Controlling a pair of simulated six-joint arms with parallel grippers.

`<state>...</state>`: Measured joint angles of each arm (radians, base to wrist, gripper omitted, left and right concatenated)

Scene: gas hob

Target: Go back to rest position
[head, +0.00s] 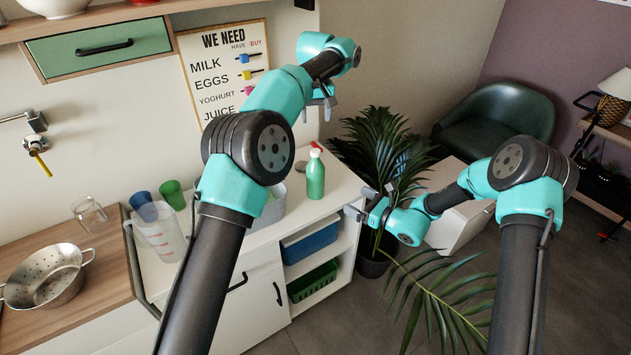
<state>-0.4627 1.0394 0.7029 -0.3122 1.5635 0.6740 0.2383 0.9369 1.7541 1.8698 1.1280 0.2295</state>
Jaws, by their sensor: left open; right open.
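My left gripper (319,106) hangs in the air in front of the wall, just right of the shopping board and above the white counter. It is open and partly hidden behind my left arm. My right gripper (366,203) is lower, in the air beside the right end of the counter and in front of the potted palm. It is open, and its fingers point left. I see nothing held in either gripper.
A green spray bottle (315,175) with a red top stands on the counter below my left gripper. A measuring jug (158,232), blue cup (140,200), green cup (174,194) and colander (47,276) are left. The palm (386,150) and armchair (500,115) are behind my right arm.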

